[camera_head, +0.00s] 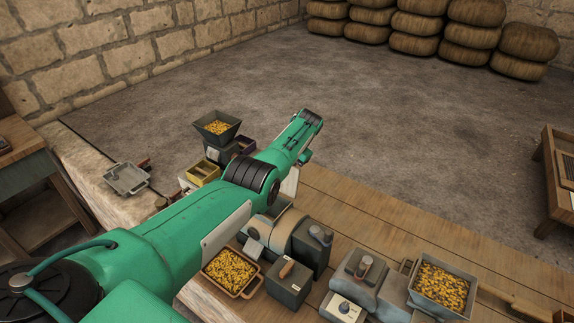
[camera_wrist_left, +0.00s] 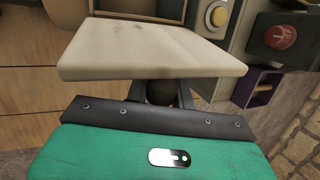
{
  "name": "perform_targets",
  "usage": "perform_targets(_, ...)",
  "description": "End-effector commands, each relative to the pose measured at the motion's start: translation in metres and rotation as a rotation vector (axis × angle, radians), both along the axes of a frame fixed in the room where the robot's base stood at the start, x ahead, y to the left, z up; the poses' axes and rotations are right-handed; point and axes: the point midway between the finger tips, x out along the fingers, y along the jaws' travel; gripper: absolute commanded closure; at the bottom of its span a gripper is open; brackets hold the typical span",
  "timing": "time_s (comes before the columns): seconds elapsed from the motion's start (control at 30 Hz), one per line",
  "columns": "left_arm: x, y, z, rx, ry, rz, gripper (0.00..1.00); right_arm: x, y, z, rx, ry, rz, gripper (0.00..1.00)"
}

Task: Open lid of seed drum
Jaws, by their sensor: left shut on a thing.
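The seed drum (camera_head: 270,236) looks like a beige cylinder in a grey frame on the bench, partly hidden by my left arm. A grey-rimmed opening shows at its top. A pale, flat lid (camera_head: 290,182) is tilted steeply just beyond it, partly covered by the arm. In the left wrist view this lid (camera_wrist_left: 150,52) is a cream board with a dark round knob behind it. My left gripper (camera_wrist_left: 161,92) is shut on that knob. In the head view the arm hides this gripper. I cannot tell whether the lid still touches the drum. My right gripper is not in view.
A tray of yellow seeds (camera_head: 230,272) and a grey box with a handle (camera_head: 288,281) stand in front of the drum. A seed hopper (camera_head: 217,127) is behind left, another (camera_head: 443,287) at the right. The bench planks (camera_head: 350,210) are clear to the right.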

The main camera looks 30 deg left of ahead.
Motion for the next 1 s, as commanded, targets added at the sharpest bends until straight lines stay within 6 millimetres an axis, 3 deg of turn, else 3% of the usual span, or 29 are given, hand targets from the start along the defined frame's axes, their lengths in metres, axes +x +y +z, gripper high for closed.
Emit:
perform_targets(0.13, 0.0, -0.001, -0.001, -0.001, 0.0, -0.002, 1.0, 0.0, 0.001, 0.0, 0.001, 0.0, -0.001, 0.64)
perform_targets(0.17, 0.0, -0.001, -0.001, -0.001, 0.0, -0.002, 0.74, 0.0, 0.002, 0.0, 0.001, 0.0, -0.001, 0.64)
perform_targets(0.27, 0.0, -0.001, -0.001, -0.001, 0.0, -0.002, 0.54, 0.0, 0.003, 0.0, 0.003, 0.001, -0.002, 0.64)
perform_targets(0.67, 0.001, -0.003, 0.005, 0.0, -0.001, -0.001, 0.54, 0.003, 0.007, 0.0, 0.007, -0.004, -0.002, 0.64)
perform_targets(0.83, 0.006, -0.011, 0.029, 0.0, -0.003, -0.001, 0.54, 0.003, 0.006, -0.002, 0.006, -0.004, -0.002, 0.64)
perform_targets(1.0, 0.013, -0.024, 0.064, -0.001, -0.004, -0.002, 0.54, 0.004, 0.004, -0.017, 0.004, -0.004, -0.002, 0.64)
